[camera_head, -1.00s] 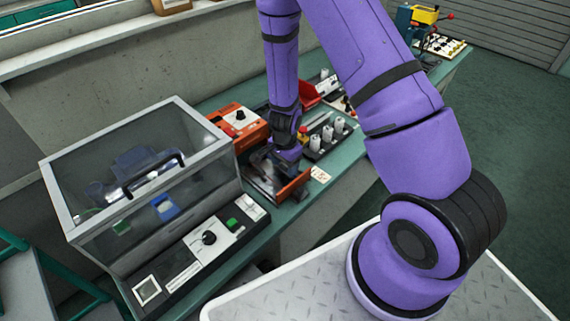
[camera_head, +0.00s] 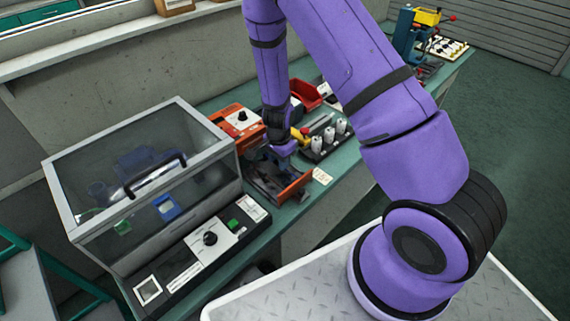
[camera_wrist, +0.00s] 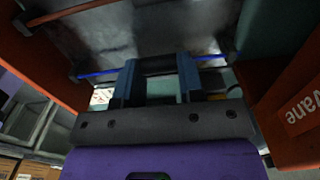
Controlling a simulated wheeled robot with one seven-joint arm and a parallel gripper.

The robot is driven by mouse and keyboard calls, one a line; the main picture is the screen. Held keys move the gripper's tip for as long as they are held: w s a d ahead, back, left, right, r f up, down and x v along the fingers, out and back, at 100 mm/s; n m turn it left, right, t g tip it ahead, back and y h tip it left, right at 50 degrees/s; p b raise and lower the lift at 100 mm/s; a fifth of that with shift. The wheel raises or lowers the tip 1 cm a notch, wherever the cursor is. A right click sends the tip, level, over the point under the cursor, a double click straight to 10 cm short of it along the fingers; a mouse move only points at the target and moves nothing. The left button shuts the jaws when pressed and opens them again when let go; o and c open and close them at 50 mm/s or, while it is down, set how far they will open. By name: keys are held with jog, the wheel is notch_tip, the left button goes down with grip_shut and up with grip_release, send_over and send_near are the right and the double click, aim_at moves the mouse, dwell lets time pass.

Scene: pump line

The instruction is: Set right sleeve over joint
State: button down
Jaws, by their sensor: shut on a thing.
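My gripper (camera_wrist: 158,82) is in the middle of the wrist view, its two dark blue fingers on either side of a short black sleeve (camera_wrist: 158,66). A thin blue wire (camera_wrist: 212,57) shows to the right of the fingers and also to their left, in line with the sleeve. The joint itself cannot be made out. In the head view my gripper is low over an orange-ended fixture (camera_head: 297,188) on the bench; its fingertips and the sleeve are too small or hidden there.
Orange fixture walls stand left (camera_wrist: 45,50) and right (camera_wrist: 295,105) of my gripper in the wrist view. A clear-lidded enclosure (camera_head: 140,165) is left on the bench. An orange control box (camera_head: 238,122), a red bin (camera_head: 306,93) and white spools (camera_head: 328,136) stand close by.

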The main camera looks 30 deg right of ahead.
jog(key=shift+w+a, duration=0.25)
jog(key=shift+w, duration=0.5)
jog(key=c, duration=0.7)
grip_release()
notch_tip(320, 180, up, 11)
jog(key=shift+f, duration=0.1)
